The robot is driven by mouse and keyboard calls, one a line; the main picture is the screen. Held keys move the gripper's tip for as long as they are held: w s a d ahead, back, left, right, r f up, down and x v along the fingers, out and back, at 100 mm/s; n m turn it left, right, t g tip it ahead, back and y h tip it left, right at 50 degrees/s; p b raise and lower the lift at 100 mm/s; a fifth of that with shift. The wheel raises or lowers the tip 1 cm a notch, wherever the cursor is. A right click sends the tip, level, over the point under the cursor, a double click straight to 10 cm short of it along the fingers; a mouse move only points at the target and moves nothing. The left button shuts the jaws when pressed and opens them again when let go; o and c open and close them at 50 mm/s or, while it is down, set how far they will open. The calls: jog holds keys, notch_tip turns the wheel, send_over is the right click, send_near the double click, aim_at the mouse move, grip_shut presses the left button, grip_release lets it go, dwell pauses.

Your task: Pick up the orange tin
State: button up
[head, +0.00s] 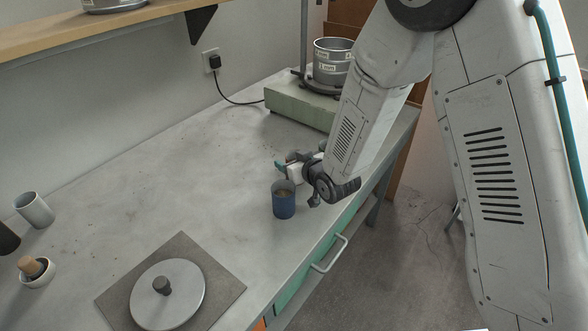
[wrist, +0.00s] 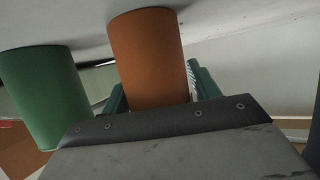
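In the wrist view, an orange tin (wrist: 150,58) stands out from the pale bench surface, which crosses the top of that picture. The teal fingers of my gripper (wrist: 158,90) lie on either side of it. Whether both fingers press on it is hard to tell, since the tin covers parts of them. In the head view, my gripper (head: 282,166) is low over the bench near its front edge, just behind a blue tin (head: 283,203). I cannot make out the orange tin in the head view.
A green tin (wrist: 44,95) stands left of the orange one in the wrist view. On the bench (head: 150,205) are a round-lidded plate (head: 185,295), a grey cup (head: 35,211), a small bowl (head: 36,276) and a green base (head: 300,104) bearing a metal pot (head: 332,62).

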jog(key=shift+d, duration=0.1)
jog(key=c, duration=0.8)
jog(key=shift+r, duration=0.15)
